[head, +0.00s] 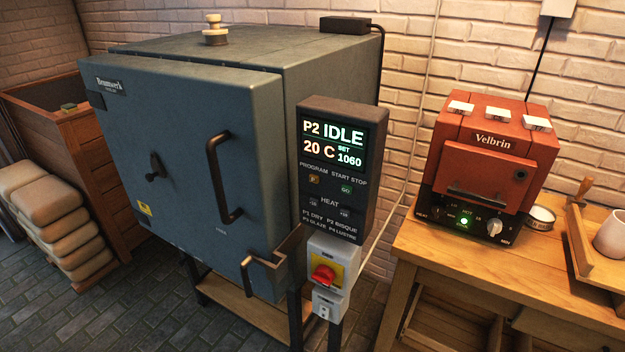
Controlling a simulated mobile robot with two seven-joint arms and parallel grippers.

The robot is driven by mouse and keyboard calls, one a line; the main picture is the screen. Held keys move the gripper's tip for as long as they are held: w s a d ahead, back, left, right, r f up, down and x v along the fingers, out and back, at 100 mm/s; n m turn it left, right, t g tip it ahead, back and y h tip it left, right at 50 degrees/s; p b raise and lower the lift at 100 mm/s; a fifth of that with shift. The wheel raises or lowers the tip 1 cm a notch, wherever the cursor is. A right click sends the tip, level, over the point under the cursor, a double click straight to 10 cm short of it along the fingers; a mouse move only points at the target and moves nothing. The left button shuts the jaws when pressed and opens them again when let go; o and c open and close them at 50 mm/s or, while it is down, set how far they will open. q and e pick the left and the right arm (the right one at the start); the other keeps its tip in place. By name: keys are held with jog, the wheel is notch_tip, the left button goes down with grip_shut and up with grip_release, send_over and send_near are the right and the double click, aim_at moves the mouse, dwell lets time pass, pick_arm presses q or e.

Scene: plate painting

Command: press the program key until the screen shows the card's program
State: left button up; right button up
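The grey-blue kiln (190,160) stands at the left with its door shut. Its dark control panel (335,225) faces me in the middle. The screen (334,144) reads P2 IDLE, 20 C, SET 1060. Below it, the orange program key (313,179) sits under the word PROGRAM. The green GO key (346,189) is to its right, under START STOP, with two small HEAT keys lower down. The legend (329,225) lists P1 DRY, P2 BISQUE, P3 GLAZE and P4 LUSTRE. I see no card that I can make out. Neither of my grippers is in view.
A red switch (323,275) on a grey box hangs below the panel. The door handle (222,180) and a latch handle (262,268) stick out nearby. A small red Velbrin kiln (491,160) stands on the wooden table (450,250) at the right. Stacked bags (60,220) lie at the left.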

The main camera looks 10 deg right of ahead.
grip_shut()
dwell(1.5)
